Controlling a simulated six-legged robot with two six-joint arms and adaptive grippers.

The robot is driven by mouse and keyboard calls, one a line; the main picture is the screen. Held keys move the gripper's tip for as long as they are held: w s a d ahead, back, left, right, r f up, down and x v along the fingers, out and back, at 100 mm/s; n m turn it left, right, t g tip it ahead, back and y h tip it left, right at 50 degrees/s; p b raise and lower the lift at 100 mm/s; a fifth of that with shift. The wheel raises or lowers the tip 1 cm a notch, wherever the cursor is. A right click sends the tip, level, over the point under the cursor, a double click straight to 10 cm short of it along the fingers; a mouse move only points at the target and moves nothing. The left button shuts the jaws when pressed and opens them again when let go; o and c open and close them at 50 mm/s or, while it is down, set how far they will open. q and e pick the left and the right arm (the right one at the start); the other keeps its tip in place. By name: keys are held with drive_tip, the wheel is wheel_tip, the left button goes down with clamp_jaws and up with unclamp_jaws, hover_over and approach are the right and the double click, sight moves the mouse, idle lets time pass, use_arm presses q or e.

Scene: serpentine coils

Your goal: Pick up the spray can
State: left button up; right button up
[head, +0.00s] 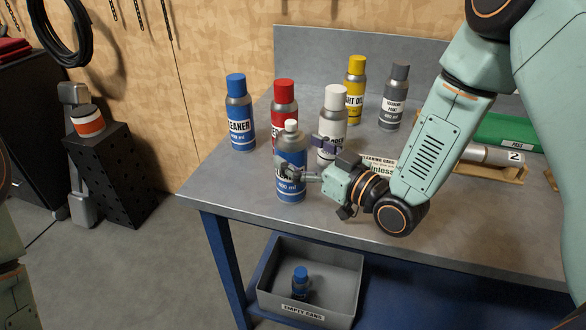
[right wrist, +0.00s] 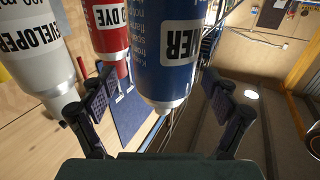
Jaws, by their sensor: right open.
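A blue-labelled spray can (head: 290,160) with a white nozzle stands upright near the table's front left edge. My right gripper (head: 305,158) is at this can, reaching it from the right, with its fingers spread. In the right wrist view the blue can (right wrist: 168,50) lies between the two open fingers of my right gripper (right wrist: 162,112), with a gap visible on each side. Part of the can's label is hidden behind a finger in the head view. My left gripper is not in view.
Close by stand a white developer can (head: 333,115), a red dye can (head: 284,100) and a blue-capped cleaner can (head: 240,115). Yellow (head: 355,85) and grey (head: 395,100) cans stand farther back. An empty-cans bin (head: 335,285) sits below the table (head: 225,185).

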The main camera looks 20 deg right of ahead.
drive_tip(key=shift+w+a, duration=0.35)
drive_tip(key=shift+w, duration=0.2)
drive_tip(key=shift+w+a+r, duration=0.1)
drive_tip(key=shift+w+a, duration=0.25)
drive_tip(key=shift+a, duration=0.25)
drive_tip(key=shift+d, duration=0.3)
drive_tip(key=shift+s+d, duration=0.1)
drive_tip(key=shift+c, duration=0.7)
drive_tip(key=shift+a, duration=0.3)
drive_tip(key=c, duration=0.6)
drive_tip(key=shift+d, duration=0.2)
drive_tip(key=c, duration=0.4)
drive_tip(key=shift+a, duration=0.1)
drive_tip(key=c, duration=0.4)
drive_tip(key=shift+c, duration=0.2)
